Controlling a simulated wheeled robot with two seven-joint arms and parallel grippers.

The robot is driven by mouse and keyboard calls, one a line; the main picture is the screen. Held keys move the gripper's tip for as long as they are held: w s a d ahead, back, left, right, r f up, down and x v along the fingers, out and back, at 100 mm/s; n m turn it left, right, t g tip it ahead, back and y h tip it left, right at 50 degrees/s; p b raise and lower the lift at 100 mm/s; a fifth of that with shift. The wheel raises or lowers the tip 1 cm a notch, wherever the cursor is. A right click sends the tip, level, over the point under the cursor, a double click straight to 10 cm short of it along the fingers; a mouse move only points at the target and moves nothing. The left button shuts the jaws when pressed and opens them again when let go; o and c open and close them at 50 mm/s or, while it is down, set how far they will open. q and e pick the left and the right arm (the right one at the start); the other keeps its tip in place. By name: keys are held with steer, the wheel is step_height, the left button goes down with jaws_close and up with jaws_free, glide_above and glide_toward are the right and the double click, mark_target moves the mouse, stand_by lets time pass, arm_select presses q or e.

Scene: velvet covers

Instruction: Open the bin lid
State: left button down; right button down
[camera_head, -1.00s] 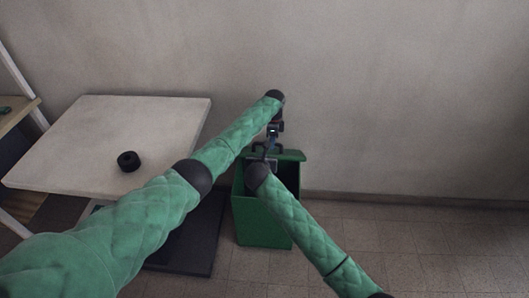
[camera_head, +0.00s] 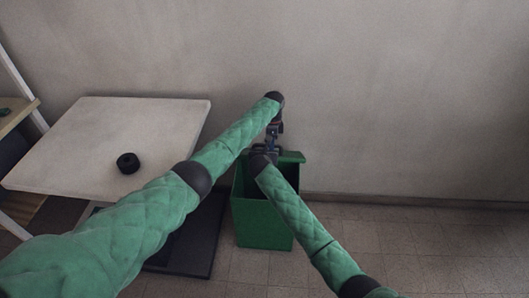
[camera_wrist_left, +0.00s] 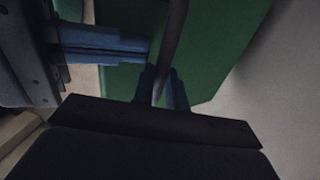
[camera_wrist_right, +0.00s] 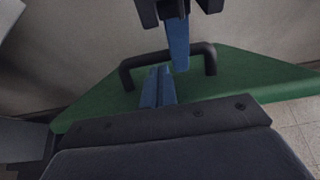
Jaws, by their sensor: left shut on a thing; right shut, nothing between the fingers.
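The green bin (camera_head: 264,222) stands on the floor near the wall, right of the table. Its green lid (camera_head: 292,156) shows behind my arms; my arms hide much of it, so I cannot tell how far it stands open. The lid's dark handle (camera_wrist_right: 211,62) is a bar across the green panel in the right wrist view. My left gripper (camera_wrist_left: 163,88) is shut on the handle, its blue fingers on either side of the bar. My right gripper (camera_wrist_right: 158,87) is shut and empty, close beside the left fingers and the handle.
A pale table (camera_head: 110,140) stands on the left with a black round object (camera_head: 128,162) on it. A dark flat base (camera_head: 190,245) lies on the floor beside the bin. The tiled floor right of the bin is clear.

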arm_select(q)
steer(key=shift+a+f, duration=0.35)
stand_by(0.3)
steer(key=c, duration=1.4)
jaws_free()
steer(key=shift+w+d+f, duration=0.1)
steer(key=shift+d+r, duration=0.1)
steer(key=shift+r, duration=0.1)
steer(key=shift+d, duration=0.1)
